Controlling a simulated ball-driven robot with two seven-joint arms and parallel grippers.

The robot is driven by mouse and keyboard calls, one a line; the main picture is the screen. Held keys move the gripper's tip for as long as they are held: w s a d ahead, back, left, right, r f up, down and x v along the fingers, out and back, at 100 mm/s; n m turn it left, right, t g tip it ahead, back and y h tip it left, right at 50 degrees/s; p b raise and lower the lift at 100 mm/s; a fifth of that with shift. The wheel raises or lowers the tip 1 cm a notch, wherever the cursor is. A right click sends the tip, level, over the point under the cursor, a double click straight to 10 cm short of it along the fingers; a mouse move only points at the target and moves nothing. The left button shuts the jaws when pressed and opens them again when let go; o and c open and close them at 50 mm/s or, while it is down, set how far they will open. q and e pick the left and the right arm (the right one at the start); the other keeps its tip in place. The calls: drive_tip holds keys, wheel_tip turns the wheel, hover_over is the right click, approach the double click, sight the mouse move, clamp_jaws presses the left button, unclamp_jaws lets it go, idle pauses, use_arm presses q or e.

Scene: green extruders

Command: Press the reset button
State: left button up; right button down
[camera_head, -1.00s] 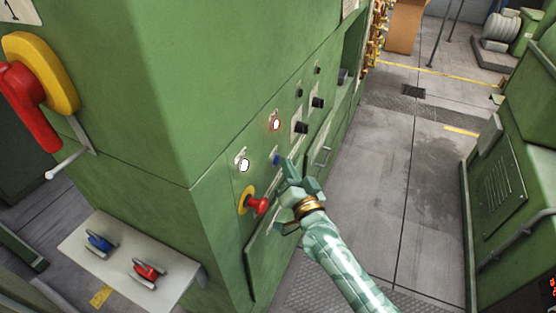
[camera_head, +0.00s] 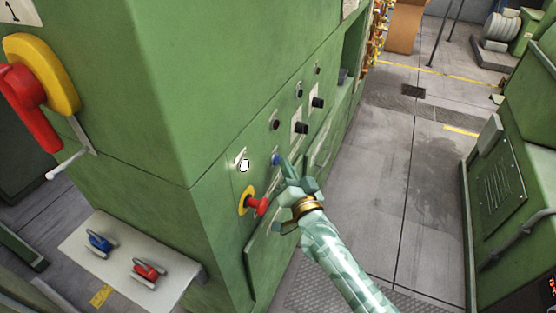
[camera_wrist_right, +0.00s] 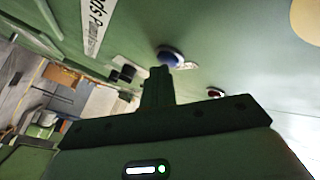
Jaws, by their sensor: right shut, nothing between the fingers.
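A small blue button (camera_head: 275,160) sits on the green cabinet's side panel, and I cannot read its label. It also shows in the wrist view (camera_wrist_right: 170,55), just beyond my fingertips. My right gripper (camera_head: 285,163) is shut and empty. Its tips are at the blue button's edge in the head view; I cannot tell for sure whether they touch it. In the wrist view the closed fingers (camera_wrist_right: 158,74) point at the button. My left gripper is not in view.
A lit white lamp (camera_head: 244,165) and a red mushroom knob (camera_head: 257,206) on a yellow plate are nearby. A dark red lamp (camera_head: 275,125) and black knobs (camera_head: 300,127) are above. A big red-yellow switch (camera_head: 35,95) is at left. Floor (camera_head: 390,200) is free at right.

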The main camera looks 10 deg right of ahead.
drive_tip(key=shift+s+d, duration=0.35)
drive_tip(key=shift+d, duration=0.15)
drive_tip(key=shift+d, duration=0.1)
drive_tip(key=s+d, duration=0.1)
drive_tip(key=d, duration=0.1)
drive_tip(key=s+d+p, duration=0.1)
drive_tip(key=d, duration=0.1)
drive_tip(key=shift+s+p, duration=0.3)
drive_tip(key=shift+s, duration=0.1)
idle(0.5)
